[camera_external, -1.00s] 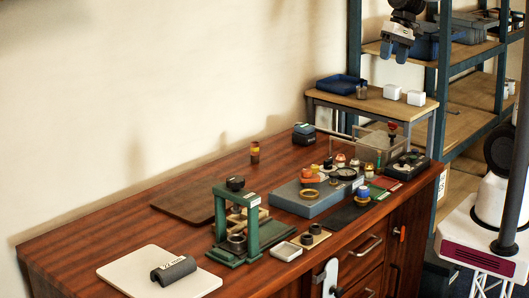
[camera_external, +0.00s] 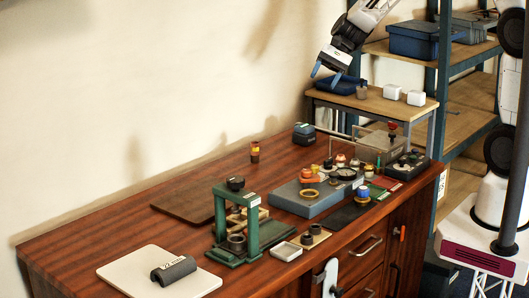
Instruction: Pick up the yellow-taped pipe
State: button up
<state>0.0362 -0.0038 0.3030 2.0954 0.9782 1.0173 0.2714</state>
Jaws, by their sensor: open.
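A short upright copper-brown pipe with a yellow band (camera_external: 255,149) stands on the wooden bench toward the back, near the wall. It looks like the yellow-taped pipe. My gripper (camera_external: 326,76) is open and empty, with blue fingertips apart. It is in the air above and to the right of the pipe in the picture, near the small side table, and tilted down to the left. Nothing touches the pipe.
A dark box (camera_external: 304,136) stands right of the pipe. A green press frame (camera_external: 249,225) and a grey-blue block with rings (camera_external: 297,201) stand nearer the front. Bare wood surrounds the pipe.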

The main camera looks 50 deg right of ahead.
jog(key=w+a+f+m+t+y, duration=0.15)
jog(key=w+f+m, duration=0.35)
jog(key=w+f, duration=0.65)
jog(key=m+t+y, duration=0.2)
jog(key=m+t, duration=0.2)
jog(key=m, duration=0.3)
send_near(250, 162)
jog(key=r, duration=0.1)
jog(key=w+a+r, duration=0.1)
jog(key=r, duration=0.1)
jog(key=shift+w+a+r+g, duration=0.1)
jog(key=shift+w+a+g, duration=0.05)
jog(key=shift+a+g, duration=0.15)
jog(key=shift+x, duration=1.3)
jog(key=shift+a, duration=0.1)
jog(key=shift+x, duration=2.55)
jog(key=c, duration=1)
